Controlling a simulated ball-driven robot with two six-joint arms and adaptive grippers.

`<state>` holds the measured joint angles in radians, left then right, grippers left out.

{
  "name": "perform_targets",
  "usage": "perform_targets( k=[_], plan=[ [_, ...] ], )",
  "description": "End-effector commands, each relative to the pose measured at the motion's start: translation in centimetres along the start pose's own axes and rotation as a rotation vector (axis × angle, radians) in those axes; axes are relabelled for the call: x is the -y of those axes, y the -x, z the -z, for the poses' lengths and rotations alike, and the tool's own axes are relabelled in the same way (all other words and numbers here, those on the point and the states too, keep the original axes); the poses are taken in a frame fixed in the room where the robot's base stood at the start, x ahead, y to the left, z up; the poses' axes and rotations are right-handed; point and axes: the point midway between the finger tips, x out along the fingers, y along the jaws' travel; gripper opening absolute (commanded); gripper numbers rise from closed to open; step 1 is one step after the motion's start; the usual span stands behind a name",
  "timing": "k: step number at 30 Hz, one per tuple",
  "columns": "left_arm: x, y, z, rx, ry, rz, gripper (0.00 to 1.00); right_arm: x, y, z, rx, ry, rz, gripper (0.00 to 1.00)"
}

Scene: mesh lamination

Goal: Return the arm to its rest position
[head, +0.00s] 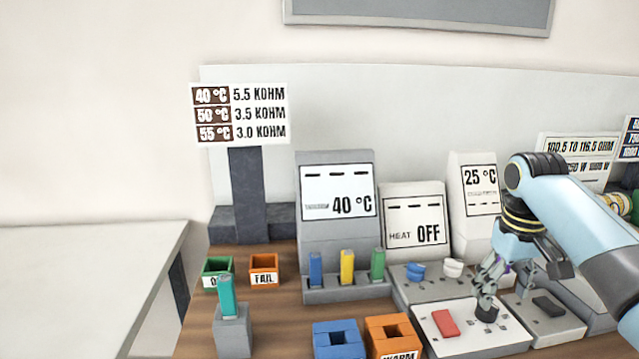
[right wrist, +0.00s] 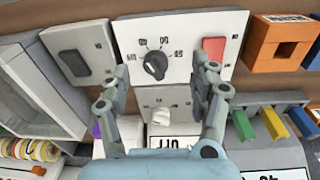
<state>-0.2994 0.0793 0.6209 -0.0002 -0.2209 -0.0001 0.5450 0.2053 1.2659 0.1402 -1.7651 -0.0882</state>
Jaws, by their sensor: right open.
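My right arm (head: 570,215) reaches in from the right in the head view. Its right gripper (head: 488,283) points down over a white panel (head: 470,338) with a black dial and a red rocker switch (head: 445,323). In the right wrist view the right gripper (right wrist: 163,72) is open and empty, its fingers on either side of the black dial (right wrist: 155,66). I cannot tell whether the fingers touch the dial. The red switch (right wrist: 213,50) is to the right of the dial there. My left gripper is not in view.
A grey station reading 40 °C (head: 337,205) holds blue, yellow and green pieces. A HEAT OFF display (head: 415,222) and a 25 °C display (head: 480,200) stand behind the panel. Blue (head: 338,342) and orange (head: 388,330) blocks are left of it. A grey panel (head: 550,318) is at right.

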Motion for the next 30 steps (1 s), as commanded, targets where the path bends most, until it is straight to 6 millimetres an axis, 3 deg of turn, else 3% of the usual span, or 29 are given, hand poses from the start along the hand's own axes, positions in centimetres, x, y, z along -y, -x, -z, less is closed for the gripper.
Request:
perform_targets(
  k=[1,5,9,12,18,28,29,30],
  plan=[
    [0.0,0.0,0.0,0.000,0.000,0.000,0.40,0.9,-2.0,-2.8,-0.011,0.015,-0.013,0.62],
    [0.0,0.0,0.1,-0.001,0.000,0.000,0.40,3.0,-4.4,-9.9,-0.075,0.044,-0.042,0.62],
    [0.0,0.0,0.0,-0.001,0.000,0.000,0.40,4.9,-4.4,-16.7,-0.137,0.062,-0.054,0.62],
    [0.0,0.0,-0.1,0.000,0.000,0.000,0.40,5.8,-3.6,-20.2,-0.169,0.066,-0.054,0.62],
    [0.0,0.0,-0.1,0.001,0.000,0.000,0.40,6.9,-1.6,-25.3,-0.216,0.067,-0.052,0.62],
    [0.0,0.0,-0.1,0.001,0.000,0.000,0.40,8.0,2.3,-30.9,-0.270,0.060,-0.047,0.62],
    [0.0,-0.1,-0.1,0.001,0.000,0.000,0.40,8.0,2.2,-31.1,-0.271,0.059,-0.047,0.62],
    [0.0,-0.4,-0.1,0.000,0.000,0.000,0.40,7.9,0.8,-30.6,-0.266,0.058,-0.047,0.62]
  ],
)
